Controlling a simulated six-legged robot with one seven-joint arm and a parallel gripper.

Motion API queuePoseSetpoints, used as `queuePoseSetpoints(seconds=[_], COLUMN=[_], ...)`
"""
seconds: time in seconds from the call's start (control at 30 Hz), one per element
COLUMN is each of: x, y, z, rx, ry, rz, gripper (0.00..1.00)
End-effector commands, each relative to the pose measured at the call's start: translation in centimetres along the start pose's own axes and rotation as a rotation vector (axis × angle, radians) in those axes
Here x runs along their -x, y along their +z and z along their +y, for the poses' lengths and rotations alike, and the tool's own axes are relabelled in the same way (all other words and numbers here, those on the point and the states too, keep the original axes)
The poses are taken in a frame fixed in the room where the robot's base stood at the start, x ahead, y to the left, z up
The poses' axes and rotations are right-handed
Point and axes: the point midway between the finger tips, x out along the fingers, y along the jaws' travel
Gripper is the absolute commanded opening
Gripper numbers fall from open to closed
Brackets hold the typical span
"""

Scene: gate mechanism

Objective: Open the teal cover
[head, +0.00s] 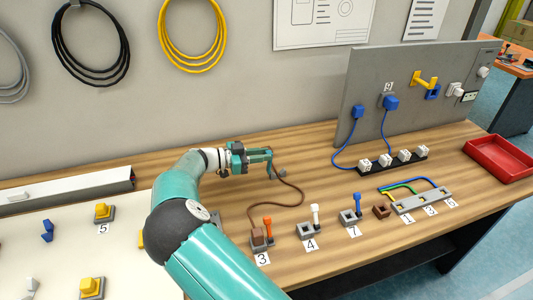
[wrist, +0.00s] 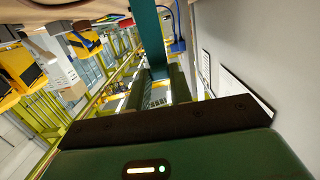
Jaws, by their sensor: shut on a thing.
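The teal cover (wrist: 149,35) shows in the wrist view as a flat teal strip running from the top edge down between my fingers. My gripper (wrist: 163,85) is shut on it. In the head view my gripper (head: 257,156) is above the middle of the bench, pointing right. A small teal part of the cover (head: 269,151) shows at its fingertips, above a small grey base (head: 278,173). My fingers hide much of the cover in the head view, and I cannot tell its exact angle.
A brown cable (head: 292,188) curves close under my gripper to a brown plug (head: 257,236) at station 3. Stations with levers stand along the front. A grey upright panel (head: 365,115) with blue plugs and a red tray (head: 500,158) are at the right.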

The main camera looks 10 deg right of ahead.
Motion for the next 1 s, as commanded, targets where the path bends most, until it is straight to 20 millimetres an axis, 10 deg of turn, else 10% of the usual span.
queuePoseSetpoints(seconds=[0.77, 0.8, 0.9, 1.0], x=[0.87, 0.86, 0.87, 0.89], y=[0.35, 0.35, 0.38, 0.42], z=[-0.05, -0.05, -0.04, -0.03], rx=[-0.001, -0.001, -0.001, 0.0], ry=[0.0, 0.0, 0.001, 0.001], rz=[0.132, 0.132, 0.131, 0.131], gripper=[0.0, 0.23, 0.43, 0.44])
